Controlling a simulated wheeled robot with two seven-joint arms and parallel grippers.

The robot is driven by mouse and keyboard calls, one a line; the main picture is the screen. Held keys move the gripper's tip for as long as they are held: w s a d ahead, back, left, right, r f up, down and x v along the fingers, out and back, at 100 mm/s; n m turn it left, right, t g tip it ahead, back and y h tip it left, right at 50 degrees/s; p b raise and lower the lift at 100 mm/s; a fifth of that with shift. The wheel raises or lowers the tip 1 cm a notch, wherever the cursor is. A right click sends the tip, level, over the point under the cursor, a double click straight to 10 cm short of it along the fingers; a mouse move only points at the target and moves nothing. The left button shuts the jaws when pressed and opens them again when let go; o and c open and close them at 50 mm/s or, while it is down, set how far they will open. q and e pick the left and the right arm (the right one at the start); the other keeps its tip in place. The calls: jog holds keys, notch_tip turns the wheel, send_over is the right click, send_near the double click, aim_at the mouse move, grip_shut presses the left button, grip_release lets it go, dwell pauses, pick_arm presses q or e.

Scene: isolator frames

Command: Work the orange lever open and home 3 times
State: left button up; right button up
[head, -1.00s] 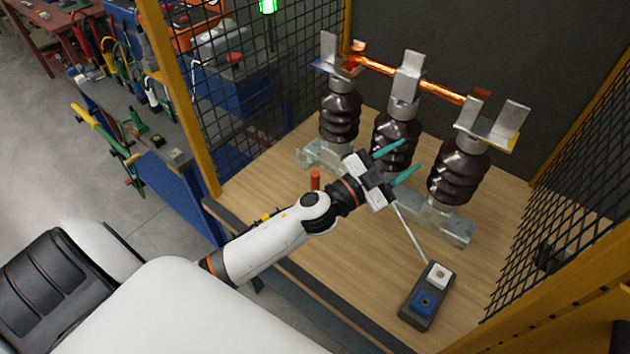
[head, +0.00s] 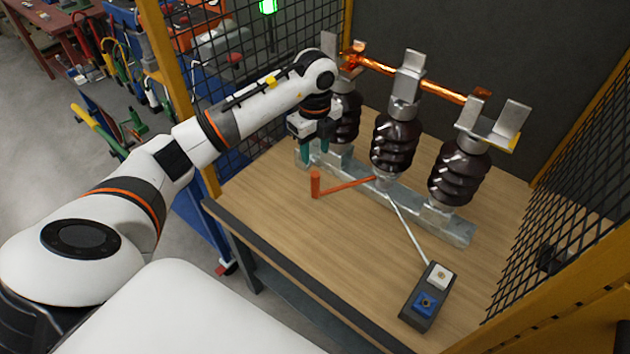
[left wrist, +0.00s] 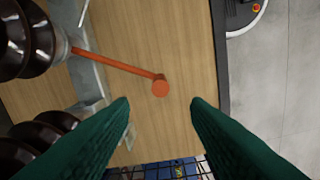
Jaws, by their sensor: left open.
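The orange lever (head: 345,186) reaches left from the base of the middle dark insulator (head: 394,140) and ends in an upright orange knob (head: 315,184). The copper bar (head: 415,80) spans the tops of the insulators. My right gripper is not in view.
A dark box with a white and a blue socket (head: 427,295) stands at front right, with a pale rod running to the insulator base. Mesh walls (head: 250,80) on yellow posts close the left and right sides. The wooden tabletop (head: 330,250) is clear in front.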

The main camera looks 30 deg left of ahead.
aim_at(315, 182)
pick_arm(q)
notch_tip(315, 182, down, 12)
jog(key=shift+r+p, duration=0.1)
jog(key=shift+p, duration=1)
jog(key=shift+c, duration=0.3)
grip_shut()
